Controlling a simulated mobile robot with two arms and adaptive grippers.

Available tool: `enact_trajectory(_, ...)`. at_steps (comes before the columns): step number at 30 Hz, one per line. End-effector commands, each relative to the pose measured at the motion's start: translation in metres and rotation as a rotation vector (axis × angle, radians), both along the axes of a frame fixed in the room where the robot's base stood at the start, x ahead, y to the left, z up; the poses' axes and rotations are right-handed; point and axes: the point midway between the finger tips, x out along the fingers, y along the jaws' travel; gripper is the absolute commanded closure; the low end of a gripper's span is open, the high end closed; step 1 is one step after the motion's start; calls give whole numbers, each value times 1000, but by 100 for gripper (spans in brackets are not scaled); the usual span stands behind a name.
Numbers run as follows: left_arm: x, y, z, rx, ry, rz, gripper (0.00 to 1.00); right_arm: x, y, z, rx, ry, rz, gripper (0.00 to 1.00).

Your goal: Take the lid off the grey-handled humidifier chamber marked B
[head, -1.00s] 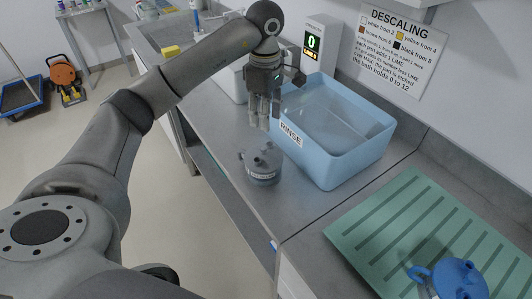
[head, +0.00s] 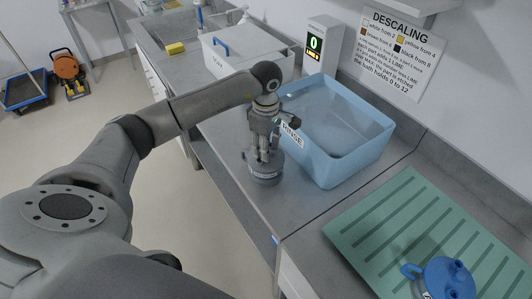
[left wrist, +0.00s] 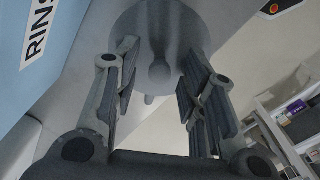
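The grey humidifier chamber (head: 263,176) stands on the grey counter in front of the blue rinse bath. Its small label is too small to read. My left gripper (head: 264,157) points down over its top and hides much of the lid. In the left wrist view, the round grey top (left wrist: 135,22) of the chamber and a grey knob (left wrist: 160,73) show between the two fingers (left wrist: 158,58). The fingers are apart, with gaps on both sides of the knob. My right gripper is not in view.
The blue RINSE bath (head: 335,166) is close behind and right of the chamber. A blue chamber (head: 447,279) stands on the green ribbed mat (head: 375,225). A white bin (head: 240,62) and a display reading 0 (head: 315,43) are farther back. The counter's front edge is close by.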

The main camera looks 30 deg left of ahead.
Motion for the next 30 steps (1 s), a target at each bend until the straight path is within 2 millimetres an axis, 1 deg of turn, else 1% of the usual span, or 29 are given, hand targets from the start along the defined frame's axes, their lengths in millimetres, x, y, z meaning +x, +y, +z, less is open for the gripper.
enact_trajectory(6,0,0,-1,0,-1,-1,61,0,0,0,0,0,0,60)
enact_trajectory(8,0,0,-1,0,-1,-1,68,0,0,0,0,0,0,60)
enact_trajectory(15,0,0,-1,0,-1,0,99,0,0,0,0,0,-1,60)
enact_trajectory(16,0,0,-1,0,-1,0,100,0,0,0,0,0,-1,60)
enact_trajectory(25,0,0,0,0,-1,0,100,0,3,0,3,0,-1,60)
enact_trajectory(30,1,0,4,-1,-3,0,100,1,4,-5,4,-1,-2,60)
